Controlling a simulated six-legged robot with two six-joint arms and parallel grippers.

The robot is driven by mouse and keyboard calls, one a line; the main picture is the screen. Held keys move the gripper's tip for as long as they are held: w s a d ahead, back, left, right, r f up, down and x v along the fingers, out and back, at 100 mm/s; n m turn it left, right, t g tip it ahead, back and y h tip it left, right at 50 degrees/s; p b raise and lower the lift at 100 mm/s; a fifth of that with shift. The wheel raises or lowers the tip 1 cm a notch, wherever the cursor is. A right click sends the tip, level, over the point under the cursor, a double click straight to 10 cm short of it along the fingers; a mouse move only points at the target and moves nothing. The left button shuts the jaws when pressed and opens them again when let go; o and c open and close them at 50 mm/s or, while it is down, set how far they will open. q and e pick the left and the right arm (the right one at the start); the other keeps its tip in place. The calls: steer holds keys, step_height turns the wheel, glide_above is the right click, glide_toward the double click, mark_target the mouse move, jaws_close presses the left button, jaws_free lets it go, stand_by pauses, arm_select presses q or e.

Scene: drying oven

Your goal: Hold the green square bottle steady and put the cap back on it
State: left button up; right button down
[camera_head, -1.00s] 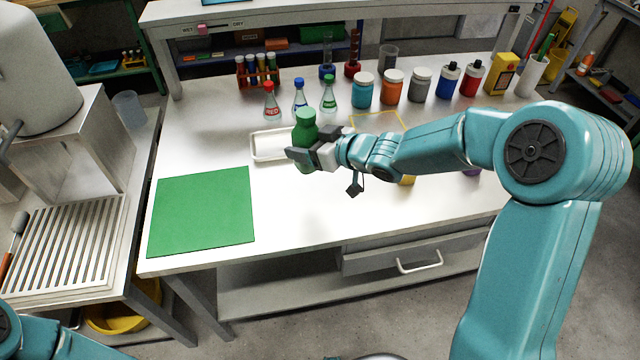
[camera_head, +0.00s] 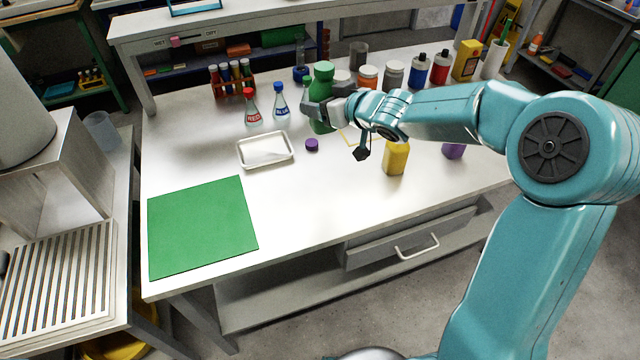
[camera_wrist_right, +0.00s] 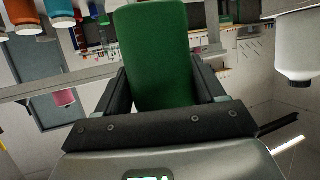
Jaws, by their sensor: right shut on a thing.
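My right gripper (camera_head: 318,108) is shut on a green bottle (camera_head: 321,88) behind and right of the white tray. The bottle's top is round and green; I cannot tell whether a cap sits on it. The bottle seems to be off the table, but the gripper hides part of its lower side. In the right wrist view the green square body (camera_wrist_right: 155,55) stands between the two dark fingers (camera_wrist_right: 160,95). A small purple cap-like piece (camera_head: 312,144) lies on the table just right of the tray. My left gripper is not in view.
The white tray (camera_head: 240,152) is empty. A green mat (camera_head: 200,228) lies front left. Red (camera_head: 252,108) and blue (camera_head: 281,102) flasks stand behind the tray. Several capped jars and bottles line the back right. A yellow bottle (camera_head: 396,158) and a purple object (camera_head: 453,151) stand under my right arm.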

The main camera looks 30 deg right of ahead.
steer(key=shift+f, duration=0.1)
step_height(320, 180, down, 16)
steer(key=b, duration=0.5)
steer(key=shift+r+b, duration=0.2)
steer(key=shift+b, duration=0.1)
steer(key=shift+d+f, duration=0.1)
steer(key=shift+f, duration=2.1)
